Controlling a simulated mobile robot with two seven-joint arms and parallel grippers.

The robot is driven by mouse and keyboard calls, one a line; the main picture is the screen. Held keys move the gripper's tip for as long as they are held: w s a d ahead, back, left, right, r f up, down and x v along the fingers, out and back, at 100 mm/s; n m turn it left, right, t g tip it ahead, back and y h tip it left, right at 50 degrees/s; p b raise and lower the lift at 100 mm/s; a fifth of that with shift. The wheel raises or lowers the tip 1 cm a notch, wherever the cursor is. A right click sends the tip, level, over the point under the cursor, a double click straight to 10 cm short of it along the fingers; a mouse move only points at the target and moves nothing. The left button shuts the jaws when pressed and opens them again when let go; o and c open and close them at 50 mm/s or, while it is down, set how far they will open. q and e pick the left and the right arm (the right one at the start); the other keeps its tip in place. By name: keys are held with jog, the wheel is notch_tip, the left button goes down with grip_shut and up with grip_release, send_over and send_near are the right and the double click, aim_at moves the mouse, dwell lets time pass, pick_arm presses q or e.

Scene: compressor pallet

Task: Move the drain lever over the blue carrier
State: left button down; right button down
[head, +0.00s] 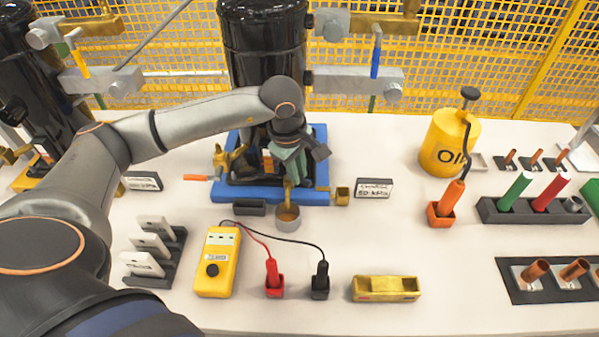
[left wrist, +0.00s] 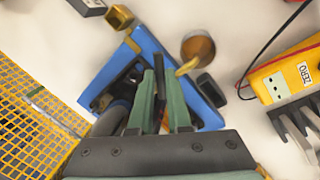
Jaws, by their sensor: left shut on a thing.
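The blue carrier (head: 320,160) lies on the white table under a tall black compressor (head: 265,45). My left gripper (head: 289,166) is over the carrier's front part, low against the compressor. In the left wrist view its green fingers (left wrist: 160,95) are closed around a narrow dark piece (left wrist: 159,72), which appears to be the drain lever; the fingers hide most of it. A brass spout (left wrist: 188,66) beside the fingers points down to a round cup (head: 288,218) with amber liquid, just in front of the carrier. My right gripper is not in view.
A yellow meter (head: 217,262) with red and black probes stands in front. A small brass block (head: 343,195) and a sign (head: 375,188) stand right of the carrier. An orange-handled brass valve (head: 228,160) is at its left. Free table lies toward the yellow oil can (head: 448,145).

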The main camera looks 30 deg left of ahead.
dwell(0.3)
pick_arm(q)
jog(key=c, duration=0.9)
grip_release()
jog(key=shift+o, duration=0.2)
notch_tip(320, 180, up, 12)
jog(key=s, duration=0.2)
jog(key=shift+s+a+r, duration=0.2)
jog(key=shift+s, duration=0.1)
jog(key=shift+p, duration=0.3)
